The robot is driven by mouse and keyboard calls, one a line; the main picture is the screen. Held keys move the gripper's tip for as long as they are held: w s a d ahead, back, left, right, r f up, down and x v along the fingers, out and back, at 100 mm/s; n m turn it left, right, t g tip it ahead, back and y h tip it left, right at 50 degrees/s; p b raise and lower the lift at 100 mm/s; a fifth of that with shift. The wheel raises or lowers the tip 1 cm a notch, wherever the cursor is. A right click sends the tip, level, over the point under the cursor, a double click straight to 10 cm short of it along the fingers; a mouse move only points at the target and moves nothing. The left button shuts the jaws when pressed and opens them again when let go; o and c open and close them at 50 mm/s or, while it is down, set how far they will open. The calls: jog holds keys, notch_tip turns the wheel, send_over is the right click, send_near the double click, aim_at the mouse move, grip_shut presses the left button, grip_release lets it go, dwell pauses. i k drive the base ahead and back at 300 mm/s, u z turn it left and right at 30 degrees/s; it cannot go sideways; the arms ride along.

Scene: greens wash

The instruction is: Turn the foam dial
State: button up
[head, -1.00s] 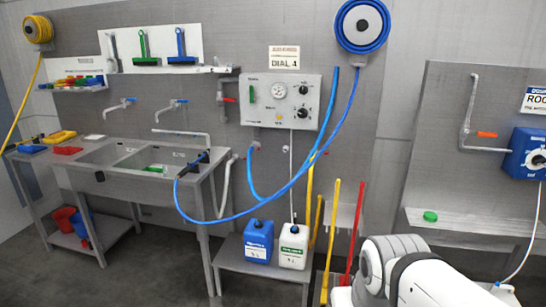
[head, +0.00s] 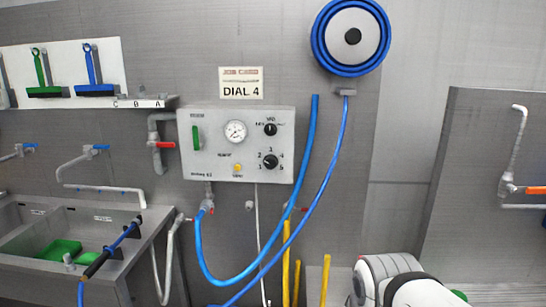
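A light grey control panel (head: 215,172) is fixed to the wall in the middle of the head view. Its lower black dial (head: 270,161) has numbers around it, with 3 at the top. I cannot tell for sure which number it points at. An upper smaller black knob (head: 270,129) sits above it. A round gauge (head: 235,131), a green handle (head: 196,138) and a yellow button (head: 238,167) are on the same panel. A sign (head: 241,84) above reads DIAL 4. My gripper is out of view; only part of my white arm shows at the lower right, apart from the panel.
A blue hose reel (head: 327,37) hangs above right, its blue hose (head: 331,180) looping down in front of the wall, right of the panel. A sink (head: 40,222) stands lower left. A red-handled valve (head: 163,144) is left of the panel. Yellow poles (head: 286,262) stand below right.

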aim_at(271, 162)
jog(key=z, duration=0.05)
jog(key=i, duration=1.05)
jog(key=z, duration=0.15)
